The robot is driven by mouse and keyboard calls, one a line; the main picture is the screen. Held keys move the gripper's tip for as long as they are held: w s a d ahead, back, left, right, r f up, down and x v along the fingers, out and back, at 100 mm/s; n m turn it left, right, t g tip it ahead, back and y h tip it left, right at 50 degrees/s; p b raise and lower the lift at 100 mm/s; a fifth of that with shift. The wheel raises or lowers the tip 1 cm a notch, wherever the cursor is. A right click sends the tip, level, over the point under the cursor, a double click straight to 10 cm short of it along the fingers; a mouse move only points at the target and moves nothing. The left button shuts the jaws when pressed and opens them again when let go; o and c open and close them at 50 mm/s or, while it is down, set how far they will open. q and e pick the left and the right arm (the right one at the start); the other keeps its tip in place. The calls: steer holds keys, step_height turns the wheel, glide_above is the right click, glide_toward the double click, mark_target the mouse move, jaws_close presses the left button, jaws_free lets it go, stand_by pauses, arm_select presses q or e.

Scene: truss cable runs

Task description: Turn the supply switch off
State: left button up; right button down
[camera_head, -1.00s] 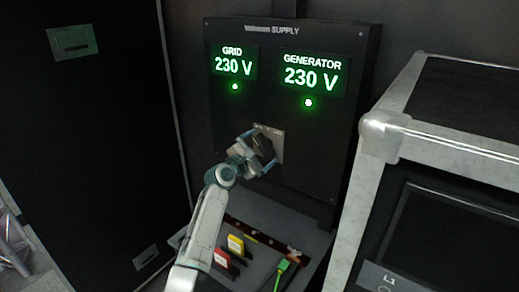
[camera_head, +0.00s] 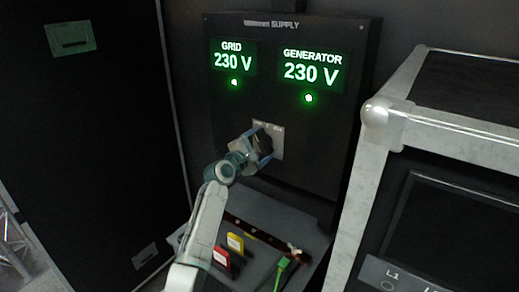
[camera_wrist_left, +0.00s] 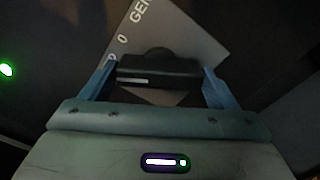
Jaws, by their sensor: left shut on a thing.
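The supply switch is a black rotary handle (camera_head: 265,142) on a light plate (camera_head: 278,130) in the dark supply panel (camera_head: 330,150). My left gripper (camera_head: 262,145) is at the plate, shut on the handle. In the left wrist view the black handle (camera_wrist_left: 158,72) lies between the two blue fingers. The plate (camera_wrist_left: 190,38) looks tilted there, and its lettering shows "0" and "GEN". The gripper hides part of the switch in the head view, so I cannot tell its exact position. My right gripper is not in view.
Green displays read GRID 230 V (camera_head: 233,62) and GENERATOR 230 V (camera_head: 311,72), each with a lit green lamp below. Under the panel a shelf holds a red connector (camera_head: 222,258), a yellow connector (camera_head: 235,242) and a green plug (camera_head: 283,265). A metal-edged case (camera_head: 385,135) stands close at right.

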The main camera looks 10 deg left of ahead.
arm_select(q)
steer(key=m+b, duration=0.2)
steer(key=m, duration=0.2)
steer(key=shift+f+m+b, duration=0.25)
steer(key=shift+m+b, duration=0.05)
steer(key=shift+b, duration=0.1)
steer(key=shift+m+b, duration=0.35)
steer(key=shift+m, duration=0.25)
steer(key=o, duration=0.9)
steer(key=b+v, duration=0.3)
steer(key=v, duration=0.8)
